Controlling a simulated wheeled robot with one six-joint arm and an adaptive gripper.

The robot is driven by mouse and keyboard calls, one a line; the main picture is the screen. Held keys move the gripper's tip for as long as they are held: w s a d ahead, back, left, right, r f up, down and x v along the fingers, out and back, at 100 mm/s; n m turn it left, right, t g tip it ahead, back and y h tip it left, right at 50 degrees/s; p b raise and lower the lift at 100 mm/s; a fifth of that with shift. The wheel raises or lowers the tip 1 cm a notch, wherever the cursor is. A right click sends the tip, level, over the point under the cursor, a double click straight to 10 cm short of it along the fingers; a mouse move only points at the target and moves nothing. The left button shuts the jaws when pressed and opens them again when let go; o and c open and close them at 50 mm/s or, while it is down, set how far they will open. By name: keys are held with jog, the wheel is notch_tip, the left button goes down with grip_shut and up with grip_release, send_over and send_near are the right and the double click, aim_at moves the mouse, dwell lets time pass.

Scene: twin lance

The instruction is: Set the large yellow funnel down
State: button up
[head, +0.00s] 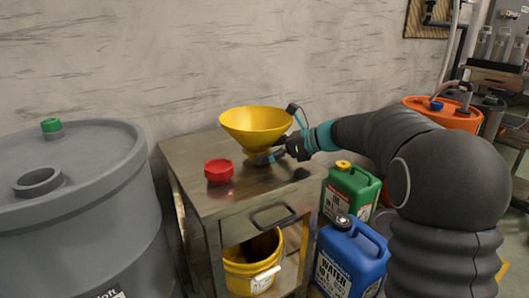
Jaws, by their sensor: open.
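The large yellow funnel (254,126) is upright, wide mouth up, over the metal cart top (195,150) in the head view. Its lower end is partly hidden by my gripper (264,156), so I cannot tell for certain whether it touches the cart top. My gripper is open at the funnel's lower part, reaching in from the right with its fingers beside or around the narrow part. Any contact between fingers and funnel is too small to see.
A red cap-like piece (219,171) sits on the cart left of the funnel. A yellow bucket (252,264) stands on the lower shelf. A grey barrel (70,190) is at left. Green (351,190) and blue (349,258) canisters stand right of the cart, an orange drum (440,114) behind.

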jog(key=v, duration=1.1)
jog(key=shift+s+d+r, duration=0.1)
jog(key=shift+d, duration=0.25)
jog(key=s+f+n+h, duration=0.25)
jog(key=s+n, duration=0.25)
jog(key=s, duration=0.5)
jog(key=s+f+n+h, duration=0.2)
jog(key=s+n+h, duration=0.25)
jog(key=s, duration=0.45)
jog(key=s+d+f+n+h, duration=0.3)
jog(key=s+f+n, duration=0.1)
jog(key=s+n, duration=0.2)
jog(key=s+d+f+n+t+h, duration=0.1)
jog(key=s+d+f+n, duration=0.3)
jog(key=s, duration=0.5)
jog(key=shift+d+n+h, duration=0.3)
jog(key=shift+n+h, duration=0.6)
jog(key=shift+n, duration=0.15)
jog(key=shift+w, duration=0.1)
